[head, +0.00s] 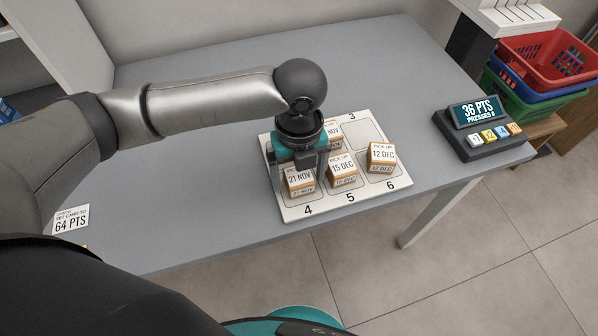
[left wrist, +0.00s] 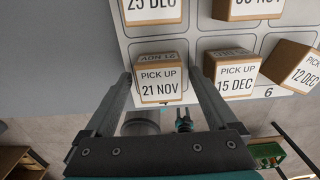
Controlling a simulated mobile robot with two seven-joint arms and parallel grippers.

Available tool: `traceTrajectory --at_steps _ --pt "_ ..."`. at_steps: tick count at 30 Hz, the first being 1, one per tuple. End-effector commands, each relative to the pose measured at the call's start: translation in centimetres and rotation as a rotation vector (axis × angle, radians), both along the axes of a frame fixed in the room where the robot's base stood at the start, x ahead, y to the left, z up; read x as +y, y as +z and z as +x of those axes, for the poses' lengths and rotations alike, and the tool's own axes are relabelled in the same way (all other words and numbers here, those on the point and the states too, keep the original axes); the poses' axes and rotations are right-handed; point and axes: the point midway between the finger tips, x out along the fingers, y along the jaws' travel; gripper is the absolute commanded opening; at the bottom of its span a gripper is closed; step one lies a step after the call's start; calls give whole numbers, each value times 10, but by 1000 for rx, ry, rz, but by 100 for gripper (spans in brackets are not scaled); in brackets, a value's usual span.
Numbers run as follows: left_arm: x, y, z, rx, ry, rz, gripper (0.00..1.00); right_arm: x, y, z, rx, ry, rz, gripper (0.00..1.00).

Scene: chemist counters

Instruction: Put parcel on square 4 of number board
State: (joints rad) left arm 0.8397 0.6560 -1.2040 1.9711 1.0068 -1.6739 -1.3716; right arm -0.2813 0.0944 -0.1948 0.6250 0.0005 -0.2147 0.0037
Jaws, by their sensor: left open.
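The number board (head: 296,214) is a pale panel with numbered squares on the grey counter. A parcel marked "PICK UP 21 NOV" (head: 299,184) sits on square 4; it also shows in the left wrist view (left wrist: 160,84). My left gripper (head: 301,171) is open above square 4, pointing down. In the left wrist view its fingers (left wrist: 161,76) stand on either side of the 21 NOV parcel, with small gaps. A 15 DEC parcel (head: 342,171) is on square 5, and a 12 DEC parcel (head: 382,157) sits turned on square 6.
Behind are a 25 DEC parcel (left wrist: 151,10) and another parcel (head: 334,132), partly hidden by my arm. Square 3 is empty. A keypad device (head: 484,130) showing "36 PTS" stands right. A "64 PTS" card (head: 71,219) lies left. Baskets (head: 540,62) are beyond the counter.

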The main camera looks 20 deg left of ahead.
Motion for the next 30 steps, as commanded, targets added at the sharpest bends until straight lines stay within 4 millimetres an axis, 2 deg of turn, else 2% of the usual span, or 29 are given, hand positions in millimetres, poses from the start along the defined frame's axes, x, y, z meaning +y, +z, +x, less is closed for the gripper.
traceTrajectory --at_steps 5,12,18,24,30 --pt "0 23 1 -4 0 -1 92 1 8 -6 8 2 1 50" --pt "0 77 1 -6 0 -1 92 14 26 -23 37 6 16 50" --pt "0 110 1 -3 0 -1 92 18 36 -24 40 7 21 50" --pt "0 122 1 -1 1 0 92 17 39 -21 34 7 20 50" --pt "0 123 1 -1 1 -1 92 13 39 -18 29 6 15 50"
